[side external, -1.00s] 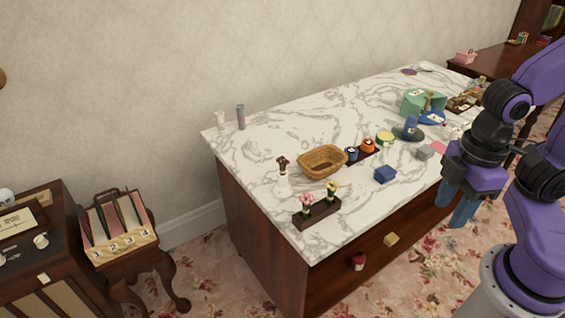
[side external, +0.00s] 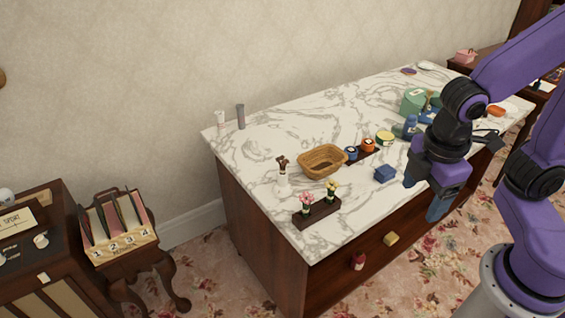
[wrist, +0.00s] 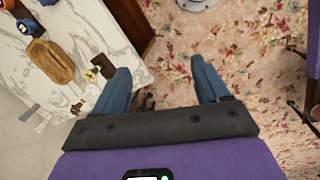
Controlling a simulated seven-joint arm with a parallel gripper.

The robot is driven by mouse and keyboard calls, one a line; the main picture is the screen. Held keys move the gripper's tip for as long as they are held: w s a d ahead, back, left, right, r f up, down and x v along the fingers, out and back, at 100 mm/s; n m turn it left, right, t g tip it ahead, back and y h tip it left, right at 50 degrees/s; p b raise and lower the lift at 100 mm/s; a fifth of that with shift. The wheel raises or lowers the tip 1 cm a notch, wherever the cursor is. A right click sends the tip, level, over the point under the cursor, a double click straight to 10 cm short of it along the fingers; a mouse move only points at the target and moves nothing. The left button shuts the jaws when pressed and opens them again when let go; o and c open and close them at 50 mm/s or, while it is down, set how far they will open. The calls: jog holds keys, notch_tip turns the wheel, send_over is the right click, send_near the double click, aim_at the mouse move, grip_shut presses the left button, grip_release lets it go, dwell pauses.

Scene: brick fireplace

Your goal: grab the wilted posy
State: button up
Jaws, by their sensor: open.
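The wilted posy (side external: 283,166), brown and drooping in a small pale vase, stands on the marble top left of the wicker basket (side external: 322,173) in the side view. In the wrist view it seems to be the small brown shape (wrist: 77,107) near the counter's edge. A dark wooden stand (side external: 317,214) in front of it holds a pink flower (side external: 306,201) and a yellow flower (side external: 332,188). My gripper (side external: 424,196) is open and empty at the counter's front edge, well to the right of the posy. In the wrist view the fingers (wrist: 160,70) are wide apart, mostly above floor.
A blue box (side external: 385,174) lies between my gripper and the basket. Blue and orange pots (side external: 367,146) and a yellow-green tin (side external: 385,138) stand behind it. Two tubes (side external: 240,117) stand at the back left.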

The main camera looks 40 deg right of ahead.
jog(key=w+a+f+n+t+h, duration=0.2)
jog(key=w+a+n+h, duration=0.15)
jog(key=w, duration=0.55)
jog(key=w+a+f+n+t+h, duration=0.1)
jog(key=w+a+n+h, duration=0.1)
jog(key=w+a, duration=0.5)
jog(key=n+t+h, duration=0.4)
jog(key=n, duration=0.2)
send_near(281, 160)
jog(key=x, duration=0.9)
jog(key=shift+a, duration=0.1)
jog(key=shift+x, duration=2.85)
jog(key=shift+a+f, duration=0.1)
jog(key=shift+f, duration=0.05)
jog(key=shift+c, duration=0.3)
jog(key=c, duration=1)
